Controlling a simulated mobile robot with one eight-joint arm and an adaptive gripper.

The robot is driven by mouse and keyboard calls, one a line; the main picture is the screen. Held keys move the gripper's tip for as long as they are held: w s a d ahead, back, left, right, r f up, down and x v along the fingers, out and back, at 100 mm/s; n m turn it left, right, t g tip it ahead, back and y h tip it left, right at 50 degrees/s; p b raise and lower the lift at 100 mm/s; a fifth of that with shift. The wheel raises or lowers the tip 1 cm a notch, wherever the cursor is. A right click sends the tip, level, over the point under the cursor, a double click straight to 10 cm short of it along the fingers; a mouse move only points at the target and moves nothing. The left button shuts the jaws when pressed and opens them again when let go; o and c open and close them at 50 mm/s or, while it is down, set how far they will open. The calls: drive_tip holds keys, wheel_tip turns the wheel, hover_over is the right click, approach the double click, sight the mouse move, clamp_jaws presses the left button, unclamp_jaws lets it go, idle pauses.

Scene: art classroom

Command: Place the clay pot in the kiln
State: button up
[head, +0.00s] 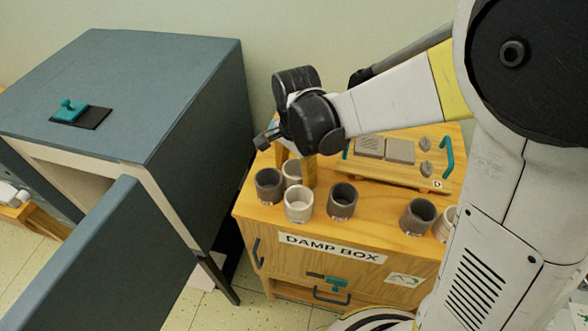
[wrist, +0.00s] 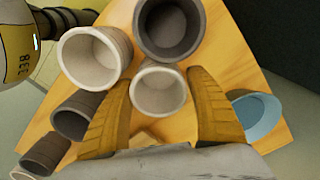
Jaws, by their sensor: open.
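Several open-topped clay pots stand on the wooden damp box (head: 400,252); I cannot tell which one the task means. My gripper (head: 296,168) is open and points down over the box's back left. In the wrist view, a pale pot (wrist: 158,92) shows between the yellow fingers (wrist: 160,82); contact is unclear. In the head view a pale pot (head: 292,172) is partly hidden beside the fingers. A dark pot (head: 268,186) and another pale pot (head: 299,206) stand close by. The blue-grey cabinet at left, apparently the kiln (head: 130,85), has its door (head: 105,265) swung open.
More dark pots (head: 342,202) (head: 418,217) stand to the right. A blue pot (wrist: 256,116) shows near the right finger in the wrist view. A wooden rack (head: 400,172) stands behind. A teal-handled tool (head: 72,108) lies on the kiln top. A floor gap separates kiln and box.

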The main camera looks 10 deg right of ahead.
drive_tip(key=shift+d+f, duration=0.1)
drive_tip(key=shift+c, duration=0.2)
drive_tip(key=c, duration=1.1)
